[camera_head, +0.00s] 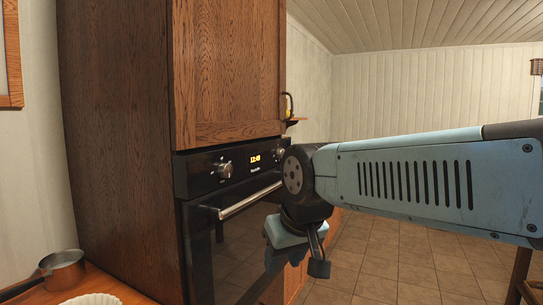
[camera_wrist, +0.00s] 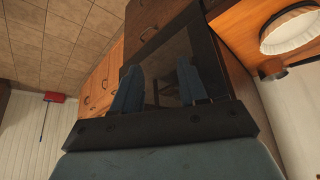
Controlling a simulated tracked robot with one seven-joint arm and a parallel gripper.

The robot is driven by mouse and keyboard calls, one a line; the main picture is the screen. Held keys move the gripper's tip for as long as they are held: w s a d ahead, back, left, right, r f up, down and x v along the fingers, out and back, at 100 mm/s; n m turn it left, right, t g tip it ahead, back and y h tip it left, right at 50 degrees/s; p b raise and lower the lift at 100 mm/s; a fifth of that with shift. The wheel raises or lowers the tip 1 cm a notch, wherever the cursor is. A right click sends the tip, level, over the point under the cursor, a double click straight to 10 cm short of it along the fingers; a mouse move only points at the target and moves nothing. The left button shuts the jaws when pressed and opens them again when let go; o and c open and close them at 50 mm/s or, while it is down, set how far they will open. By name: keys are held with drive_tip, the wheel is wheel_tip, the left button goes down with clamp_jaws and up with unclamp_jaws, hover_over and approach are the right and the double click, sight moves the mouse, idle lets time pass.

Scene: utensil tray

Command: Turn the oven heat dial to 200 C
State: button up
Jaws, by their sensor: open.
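The black oven (camera_head: 232,225) is built into a tall wooden cabinet in the head view. Its panel carries a left dial (camera_head: 225,170), a lit clock display (camera_head: 254,158) and a right dial (camera_head: 278,152). The dial markings are too small to read, so I cannot tell which one sets heat or where it points. My gripper (camera_head: 284,258) hangs below and right of the panel, in front of the oven door, apart from both dials. In the wrist view my gripper (camera_wrist: 158,80) is open and empty, with dark oven glass behind its fingers. No dial is clear there.
A silver door handle (camera_head: 250,203) runs below the panel. A copper pan (camera_head: 64,268) and a white fluted dish (camera_head: 92,299) are on the counter at lower left. The tiled floor (camera_head: 400,270) to the right is open.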

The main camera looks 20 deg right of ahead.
drive_tip(key=o, duration=0.3)
drive_tip(key=shift+w+r, duration=0.15)
drive_tip(key=shift+w, duration=0.15)
drive_tip(key=shift+o, duration=0.9)
drive_tip(key=w+r+n+g+y, duration=0.1)
drive_tip(key=w+r+n+y, duration=0.2)
drive_tip(key=w, duration=0.8)
drive_tip(key=shift+w+d+r+y, duration=0.15)
drive_tip(key=shift+d+r+y, duration=0.2)
drive_tip(key=shift+y, duration=0.45)
drive_tip(key=n+t+y, duration=0.5)
drive_tip(key=n+t, duration=0.1)
drive_tip(key=t, duration=0.4)
approach(283, 154)
drive_tip(key=x, duration=0.8)
drive_tip(key=shift+w+f, duration=0.1)
drive_tip(key=shift+w, duration=0.15)
drive_tip(key=shift+c, duration=0.4)
drive_tip(key=c, duration=1)
